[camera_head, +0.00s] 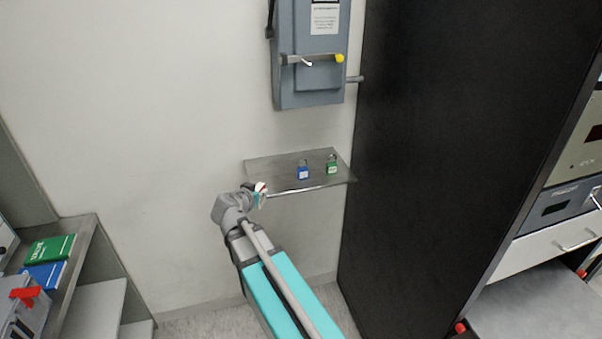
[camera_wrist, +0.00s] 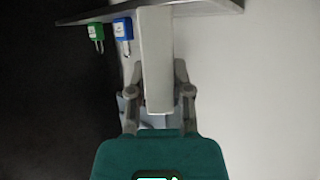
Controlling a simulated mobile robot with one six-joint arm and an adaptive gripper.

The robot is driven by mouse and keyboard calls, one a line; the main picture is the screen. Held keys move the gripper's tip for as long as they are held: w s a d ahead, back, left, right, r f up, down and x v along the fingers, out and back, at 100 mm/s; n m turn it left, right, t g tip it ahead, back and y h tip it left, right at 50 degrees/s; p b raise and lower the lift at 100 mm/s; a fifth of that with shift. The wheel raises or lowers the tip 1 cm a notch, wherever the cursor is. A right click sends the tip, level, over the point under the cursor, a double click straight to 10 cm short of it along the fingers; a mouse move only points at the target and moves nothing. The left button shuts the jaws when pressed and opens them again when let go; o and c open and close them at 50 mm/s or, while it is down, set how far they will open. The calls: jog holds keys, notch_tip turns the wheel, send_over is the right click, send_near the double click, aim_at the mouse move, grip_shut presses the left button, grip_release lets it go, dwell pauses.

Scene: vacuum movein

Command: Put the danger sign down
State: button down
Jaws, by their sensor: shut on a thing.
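My gripper (camera_head: 256,194) is at the left front edge of a small metal wall shelf (camera_head: 262,172). It is shut on the danger sign (camera_head: 263,188), which shows in the head view only as a small white and reddish patch, mostly hidden by the gripper. In the wrist view the sign is a pale, plain narrow panel (camera_wrist: 157,60) between the fingers (camera_wrist: 158,95); its printed face is not visible. The panel's far end overlaps the shelf (camera_wrist: 208,6) in that view. I cannot tell whether it touches the shelf.
A blue padlock (camera_head: 303,173) and a green padlock (camera_head: 332,168) stand on the shelf's right part. A grey switch box (camera_head: 310,85) with a lever hangs above. A tall black cabinet (camera_head: 440,140) borders the right. Books (camera_head: 50,248) lie on a left side shelf.

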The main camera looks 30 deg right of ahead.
jog(key=shift+d, duration=0.15)
jog(key=shift+s+r+p, duration=0.1)
jog(key=shift+r+p, duration=0.35)
jog(key=shift+r, duration=0.05)
notch_tip(320, 180, up, 11)
jog(key=s+m+g+h+p, duration=0.1)
jog(key=s+m+g+p, duration=0.1)
jog(key=p, duration=0.9)
jog(key=shift+s+d+r, duration=0.15)
jog(key=shift+d+r, duration=0.05)
jog(key=shift+d, duration=0.2)
jog(key=w+d+f+b, duration=0.2)
jog(key=w+f+b, duration=0.1)
jog(key=w, duration=0.1)
jog(key=w+d+f+b, duration=0.2)
jog(key=w+f, duration=0.1)
jog(key=w, duration=0.1)
jog(key=w+d+f+b, duration=0.1)
jog(key=w+f+b, duration=0.2)
jog(key=w, duration=0.1)
jog(key=shift+d+b, duration=0.35)
jog(key=shift+d, duration=0.05)
jog(key=shift+s, duration=0.1)
